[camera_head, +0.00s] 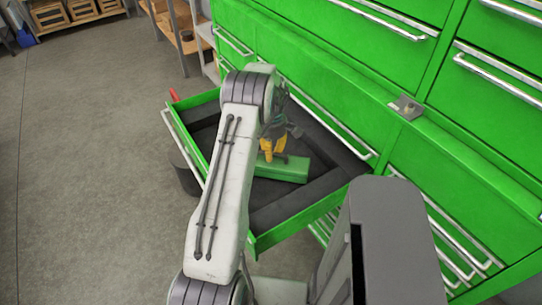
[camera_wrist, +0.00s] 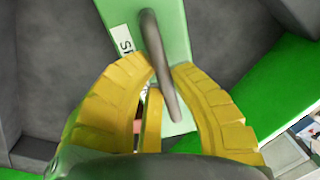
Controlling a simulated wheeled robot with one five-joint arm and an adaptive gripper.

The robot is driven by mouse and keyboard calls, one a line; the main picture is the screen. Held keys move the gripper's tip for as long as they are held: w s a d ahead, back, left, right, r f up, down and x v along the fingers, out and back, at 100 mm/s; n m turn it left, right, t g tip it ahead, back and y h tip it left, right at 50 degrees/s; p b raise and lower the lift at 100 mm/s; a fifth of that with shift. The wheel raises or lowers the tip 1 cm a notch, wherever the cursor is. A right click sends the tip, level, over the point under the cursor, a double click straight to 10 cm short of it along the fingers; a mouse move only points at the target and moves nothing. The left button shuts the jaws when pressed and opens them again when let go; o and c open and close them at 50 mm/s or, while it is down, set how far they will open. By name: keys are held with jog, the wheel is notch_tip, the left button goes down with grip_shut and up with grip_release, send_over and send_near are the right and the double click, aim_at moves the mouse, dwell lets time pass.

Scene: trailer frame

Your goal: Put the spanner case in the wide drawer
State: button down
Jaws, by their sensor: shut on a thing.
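The spanner case is a long green box (camera_head: 284,168) with a dark handle and a white label; in the head view it is inside or just above the open wide drawer (camera_head: 272,218). The case also shows in the wrist view (camera_wrist: 178,30), below my gripper. My gripper (camera_head: 270,150) has yellow fingers, shut on the case's dark handle, as the wrist view shows (camera_wrist: 165,85). The drawer has a green rim and a dark grey lining. Whether the case touches the drawer floor is hard to tell. My arm hides part of the drawer.
The green cabinet (camera_head: 345,45) with closed drawers and silver handles rises behind the open drawer. A dark round bin (camera_head: 184,172) stands at the drawer's left. Shelves with wooden crates (camera_head: 75,12) are far back left. The grey floor at left is clear.

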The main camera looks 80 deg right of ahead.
jog(key=shift+f, duration=1.1)
jog(key=shift+d+f, duration=0.1)
jog(key=shift+f, duration=0.05)
jog(key=c, duration=1.2)
grip_release()
